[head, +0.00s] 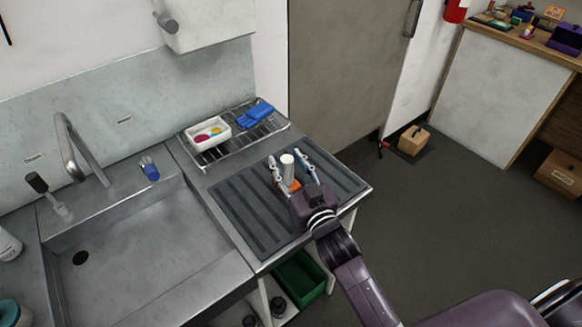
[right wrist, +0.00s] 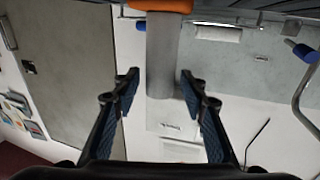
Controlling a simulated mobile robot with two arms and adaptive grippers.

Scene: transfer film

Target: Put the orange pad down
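The orange pad (head: 294,186) is at the ribbed drainboard (head: 245,208), mostly hidden by my right gripper. A pale grey upright post (head: 287,166) rises from it. In the right wrist view, which appears upside down, the pad (right wrist: 160,5) is cut off by the top edge and the post (right wrist: 163,55) runs down from it. My right gripper (head: 291,172) has a finger on each side of the post. In the wrist view its fingers (right wrist: 160,80) are open, with gaps beside the post. The pad seems to rest on the drainboard; its underside is hidden. My left gripper is out of view.
A wire rack (head: 233,140) behind holds a white tray (head: 208,133) and a blue cloth (head: 256,114). The sink (head: 130,250) with its tap (head: 78,150) lies left. A green bin (head: 300,279) is below the front edge. The drainboard's left part is clear.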

